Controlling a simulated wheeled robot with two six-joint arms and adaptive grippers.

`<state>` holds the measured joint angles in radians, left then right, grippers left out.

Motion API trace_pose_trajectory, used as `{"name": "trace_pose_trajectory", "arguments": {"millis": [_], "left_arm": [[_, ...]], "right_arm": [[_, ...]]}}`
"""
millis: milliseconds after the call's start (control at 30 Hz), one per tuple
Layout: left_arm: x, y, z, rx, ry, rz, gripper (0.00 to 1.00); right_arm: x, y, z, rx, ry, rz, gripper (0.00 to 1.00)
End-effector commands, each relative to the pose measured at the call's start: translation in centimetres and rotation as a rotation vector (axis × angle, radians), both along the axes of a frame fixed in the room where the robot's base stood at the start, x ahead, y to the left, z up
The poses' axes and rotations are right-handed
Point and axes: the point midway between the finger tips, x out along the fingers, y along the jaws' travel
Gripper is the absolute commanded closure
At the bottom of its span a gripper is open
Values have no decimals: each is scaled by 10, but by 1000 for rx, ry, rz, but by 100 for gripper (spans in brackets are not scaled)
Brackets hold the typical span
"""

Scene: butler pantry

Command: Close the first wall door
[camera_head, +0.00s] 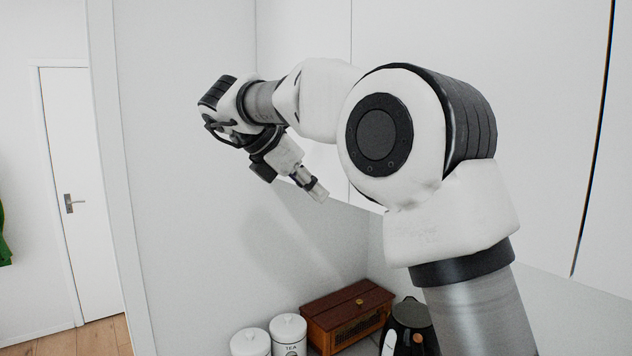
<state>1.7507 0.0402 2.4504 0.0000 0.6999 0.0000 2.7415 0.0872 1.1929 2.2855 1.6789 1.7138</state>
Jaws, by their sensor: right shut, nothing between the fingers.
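White wall cabinet fronts fill the upper middle and right. A narrow panel (303,35) is at the left, a wide one (520,60) is beside it, and another (612,200) lies beyond a dark vertical gap. I cannot tell which of them is the first wall door, or how far it is open. My right gripper (316,190) is shut and empty, near the lower edge of the cabinet and pointing down and right. Its arm hides much of the fronts. I cannot tell whether it touches a panel. My left gripper is not in view.
Below are a white tea canister (289,330), another white canister (250,343), a brown wooden box (346,312) and a dark kettle-like appliance (411,318). A white room door (80,180) with a handle is at the far left. Open space lies between gripper and canisters.

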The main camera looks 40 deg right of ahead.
Motion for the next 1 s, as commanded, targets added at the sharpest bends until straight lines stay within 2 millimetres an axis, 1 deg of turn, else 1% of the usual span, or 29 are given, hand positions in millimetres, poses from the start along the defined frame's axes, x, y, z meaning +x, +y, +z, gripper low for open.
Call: {"name": "trace_pose_trajectory", "arguments": {"millis": [367,467,567,600,700,1000], "left_arm": [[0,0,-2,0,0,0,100],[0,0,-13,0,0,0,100],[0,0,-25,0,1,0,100],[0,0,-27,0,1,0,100],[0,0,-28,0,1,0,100],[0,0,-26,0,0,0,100]], "right_arm": [[-1,-5,-2,2,0,4,100],[-3,-16,-6,3,-4,37,100],[-7,-33,-7,3,-4,88,100],[-9,-38,-6,4,-3,104,100],[-10,-46,-3,0,1,128,100],[-10,-46,-1,-2,1,130,100]]}}
